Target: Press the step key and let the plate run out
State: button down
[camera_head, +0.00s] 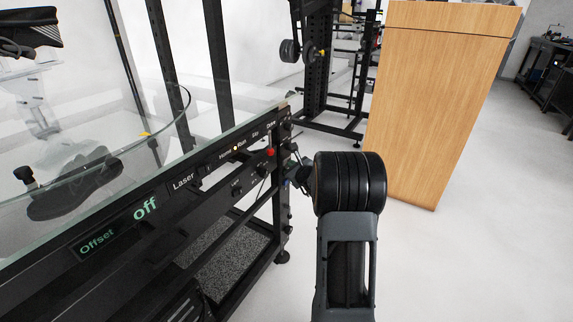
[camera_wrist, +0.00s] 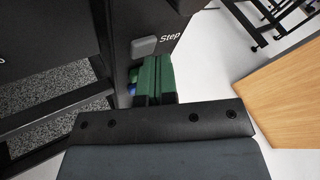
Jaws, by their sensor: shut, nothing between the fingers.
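In the wrist view the step key is a grey rounded block (camera_wrist: 144,46) on a black panel, beside the printed word "Step". My gripper (camera_wrist: 153,72) shows there with its green finger pads together, shut and empty, close below the key. Whether it touches the panel I cannot tell. In the head view my gripper (camera_head: 293,172) is at the right end of the black control panel (camera_head: 215,170), partly hidden by my wrist. The step key cannot be made out there. A clear glass sheet with a curved edge (camera_head: 186,100) lies above the frame; I cannot tell whether the plate turns.
A green and a blue part (camera_wrist: 131,89) sit beside my fingers. A wooden cabinet (camera_head: 440,90) stands at right. Pale floor is clear between.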

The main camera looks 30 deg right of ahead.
jog(key=shift+s, duration=0.1)
jog(key=shift+s+d, duration=0.4)
jog(key=shift+s, duration=0.3)
jog(key=shift+s+d, duration=0.4)
jog(key=shift+s, duration=0.35)
jog(key=shift+s+d, duration=0.35)
jog(key=shift+s, duration=0.35)
jog(key=shift+s+d, duration=0.4)
jog(key=shift+s, duration=0.35)
